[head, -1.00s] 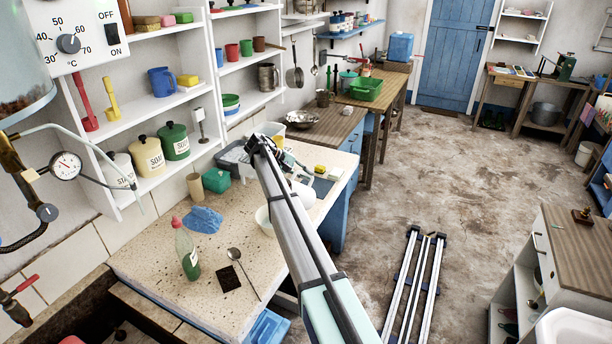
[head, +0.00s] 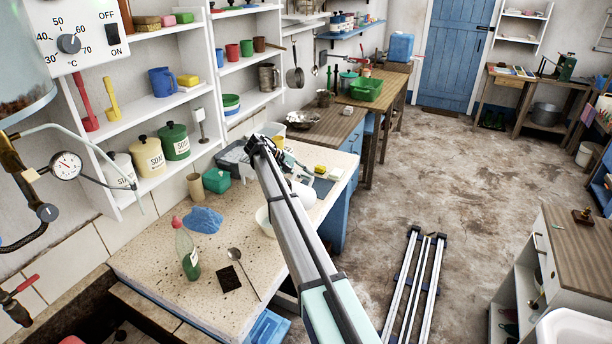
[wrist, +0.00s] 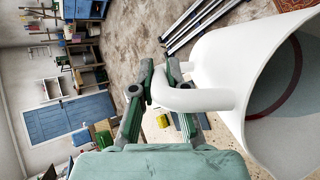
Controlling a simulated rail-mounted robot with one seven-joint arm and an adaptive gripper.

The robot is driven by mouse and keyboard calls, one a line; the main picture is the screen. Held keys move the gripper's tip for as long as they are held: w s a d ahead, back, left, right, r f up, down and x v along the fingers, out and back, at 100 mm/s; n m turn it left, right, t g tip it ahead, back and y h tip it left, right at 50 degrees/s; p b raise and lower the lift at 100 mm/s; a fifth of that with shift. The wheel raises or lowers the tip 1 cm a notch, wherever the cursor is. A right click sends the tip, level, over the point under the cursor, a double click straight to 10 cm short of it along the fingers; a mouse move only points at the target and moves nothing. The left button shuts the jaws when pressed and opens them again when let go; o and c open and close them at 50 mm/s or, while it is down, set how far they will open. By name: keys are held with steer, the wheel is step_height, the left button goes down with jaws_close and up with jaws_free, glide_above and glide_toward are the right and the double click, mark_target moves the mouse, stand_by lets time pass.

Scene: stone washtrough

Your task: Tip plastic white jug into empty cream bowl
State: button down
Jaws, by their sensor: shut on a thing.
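The white plastic jug (wrist: 215,60) fills the right side of the wrist view, its wide mouth facing right. Inside it a grey-green area with a dark red curved line shows; I cannot tell what it is. My gripper (wrist: 160,85) is shut on the jug's handle (wrist: 195,99). In the head view part of the jug (head: 304,194) shows just right of my arm, over the counter; the fingers are hidden there. The cream bowl (head: 263,220) stands on the counter left of my arm, partly hidden by it. Its inside cannot be made out.
A grey tub (head: 232,153) is behind my arm's end. Shelves (head: 150,115) line the wall.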

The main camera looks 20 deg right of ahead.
steer(key=shift+s+a+h+b, duration=0.2)
steer(key=shift+a+h+b, duration=0.2)
steer(key=shift+a+h, duration=0.2)
steer(key=shift+s+a+r+h, duration=0.1)
steer(key=shift+a+r+h, duration=0.05)
steer(key=shift+a+h, duration=0.2)
steer(key=shift+a+b, duration=0.1)
steer(key=shift+b, duration=0.2)
stand_by(0.6)
steer(key=shift+s+a+f+m+h+b, duration=0.3)
steer(key=shift+a+m+h+b, duration=0.1)
steer(key=shift+a+h+b, duration=0.2)
steer(key=shift+a+r+h, duration=0.15)
steer(key=shift+a+h, duration=0.15)
steer(key=shift+h, duration=0.05)
steer(key=shift+a, duration=0.1)
stand_by(0.8)
